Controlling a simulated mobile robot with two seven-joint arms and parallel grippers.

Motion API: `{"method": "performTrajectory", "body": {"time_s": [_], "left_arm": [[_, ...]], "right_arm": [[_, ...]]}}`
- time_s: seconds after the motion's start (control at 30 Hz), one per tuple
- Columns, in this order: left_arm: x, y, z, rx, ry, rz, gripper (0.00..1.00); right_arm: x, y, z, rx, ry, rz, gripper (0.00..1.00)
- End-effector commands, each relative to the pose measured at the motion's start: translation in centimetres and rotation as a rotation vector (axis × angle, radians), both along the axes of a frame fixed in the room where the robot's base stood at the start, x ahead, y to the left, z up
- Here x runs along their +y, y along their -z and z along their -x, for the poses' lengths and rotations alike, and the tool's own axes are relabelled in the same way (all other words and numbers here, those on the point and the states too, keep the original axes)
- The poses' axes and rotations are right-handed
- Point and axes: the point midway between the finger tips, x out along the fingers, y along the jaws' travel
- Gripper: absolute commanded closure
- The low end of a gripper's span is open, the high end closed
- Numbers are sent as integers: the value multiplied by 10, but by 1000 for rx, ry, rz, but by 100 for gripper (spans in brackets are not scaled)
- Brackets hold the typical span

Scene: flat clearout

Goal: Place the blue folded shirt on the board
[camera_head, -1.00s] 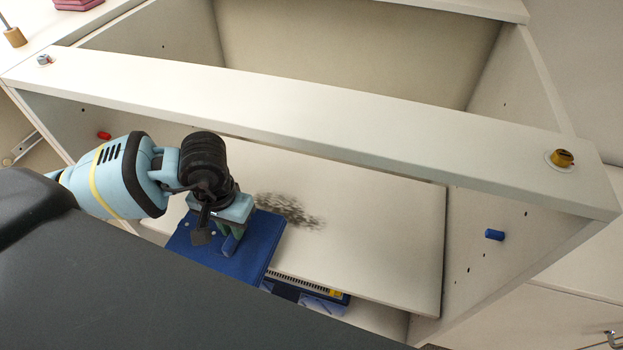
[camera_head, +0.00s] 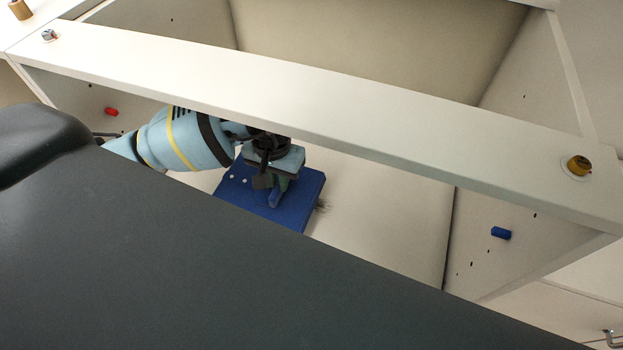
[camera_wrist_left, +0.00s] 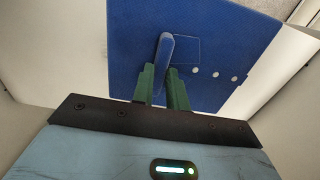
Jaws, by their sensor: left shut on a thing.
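The blue folded shirt (camera_head: 240,187) is a flat blue slab with a row of small white dots and a raised blue ridge. My left gripper (camera_head: 277,192) is shut on that ridge, and the wrist view shows the green fingers (camera_wrist_left: 164,78) on it with the shirt (camera_wrist_left: 220,40) beyond. The pale board (camera_head: 385,215) lies inside the white cabinet, and the shirt is over its left part. A dark smudge (camera_head: 322,205) on the board is mostly covered by the shirt. I cannot tell whether the shirt touches the board. My right gripper is not in view.
A white cabinet rail (camera_head: 330,107) crosses above the board and partly hides my left wrist. A blue peg (camera_head: 501,233) is on the right wall and a red peg (camera_head: 111,112) on the left. A brass fitting (camera_head: 578,165) sits on the rail's right end. The board's right part is clear.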

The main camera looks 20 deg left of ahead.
Motion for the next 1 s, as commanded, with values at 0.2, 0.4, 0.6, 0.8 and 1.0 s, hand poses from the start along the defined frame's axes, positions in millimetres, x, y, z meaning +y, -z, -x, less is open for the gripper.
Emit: {"method": "performTrajectory", "body": {"time_s": [0.2,0.4,0.6,0.8,1.0], "left_arm": [[-33,2,-31,-3,0,4,100],[-49,5,-47,-2,-1,2,100],[-51,6,-50,-2,0,0,100],[-59,17,-55,2,-2,1,100],[-58,39,-56,-1,-1,2,100]], "right_arm": [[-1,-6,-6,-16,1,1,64],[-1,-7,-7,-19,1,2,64],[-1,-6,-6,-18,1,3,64],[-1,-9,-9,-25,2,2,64],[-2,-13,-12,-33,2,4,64]]}}
